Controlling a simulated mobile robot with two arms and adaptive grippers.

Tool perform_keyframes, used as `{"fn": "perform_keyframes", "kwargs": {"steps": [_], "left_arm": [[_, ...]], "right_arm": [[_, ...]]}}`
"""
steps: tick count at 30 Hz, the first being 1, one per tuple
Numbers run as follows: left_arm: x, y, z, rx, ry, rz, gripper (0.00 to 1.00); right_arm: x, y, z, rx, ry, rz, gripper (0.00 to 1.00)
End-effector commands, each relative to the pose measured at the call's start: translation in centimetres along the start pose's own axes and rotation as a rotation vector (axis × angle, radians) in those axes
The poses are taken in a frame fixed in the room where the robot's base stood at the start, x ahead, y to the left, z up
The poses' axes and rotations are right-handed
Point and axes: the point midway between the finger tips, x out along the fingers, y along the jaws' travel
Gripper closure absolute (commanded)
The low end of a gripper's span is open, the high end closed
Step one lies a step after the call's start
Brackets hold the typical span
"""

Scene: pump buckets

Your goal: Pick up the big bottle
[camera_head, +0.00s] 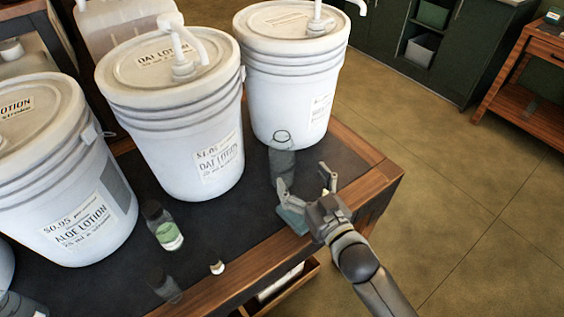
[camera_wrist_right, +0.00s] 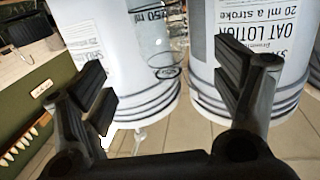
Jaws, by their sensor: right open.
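A tall clear grey bottle (camera_head: 282,160) stands upright on the dark table top, in front of the right-hand bucket. It looks like the biggest of the loose bottles. My right gripper (camera_head: 305,181) is open and empty at the table's right front, just right of and in front of the bottle. In the right wrist view, my open fingers (camera_wrist_right: 163,70) frame the see-through bottle (camera_wrist_right: 158,45), which carries "ml" lettering and shows against a white bucket. The bottle looks apart from the fingers. My left gripper is not in view.
Large white lotion buckets (camera_head: 190,140) with pumps line the table (camera_head: 235,215). A dark bottle with a green label (camera_head: 168,236) and a small dark bottle (camera_head: 168,290) stand at the front. A teal object (camera_head: 292,218) lies under my right gripper. Floor (camera_head: 440,190) at right is clear.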

Motion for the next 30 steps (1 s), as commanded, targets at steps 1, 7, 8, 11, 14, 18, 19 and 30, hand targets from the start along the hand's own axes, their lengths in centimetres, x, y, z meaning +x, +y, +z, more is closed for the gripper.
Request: {"fn": "perform_keyframes", "kwargs": {"steps": [1,7,8,11,14,18,19,30], "left_arm": [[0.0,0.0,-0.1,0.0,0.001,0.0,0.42],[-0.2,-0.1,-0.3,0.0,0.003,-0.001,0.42],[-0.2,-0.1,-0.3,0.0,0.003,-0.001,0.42],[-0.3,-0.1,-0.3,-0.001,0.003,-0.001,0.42],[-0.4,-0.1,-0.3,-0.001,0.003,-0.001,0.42],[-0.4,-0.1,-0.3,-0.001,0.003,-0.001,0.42],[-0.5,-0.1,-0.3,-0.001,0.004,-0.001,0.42],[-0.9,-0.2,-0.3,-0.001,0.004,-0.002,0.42]], "right_arm": [[0.3,-0.3,-0.2,-0.003,0.016,-0.016,0.14],[2.4,-0.7,-0.7,-0.003,0.037,-0.03,0.14],[2.9,-0.7,-0.8,-0.004,0.037,-0.03,0.14],[4.4,-0.7,-0.7,-0.004,0.035,-0.029,0.14],[5.5,-0.7,-0.7,-0.002,0.034,-0.03,0.14],[6.2,-0.7,-0.7,-0.003,0.033,-0.029,0.14],[6.4,-0.6,-0.7,-0.003,0.033,-0.029,0.14],[10.8,-0.2,-0.7,-0.003,0.034,-0.029,0.14]]}}
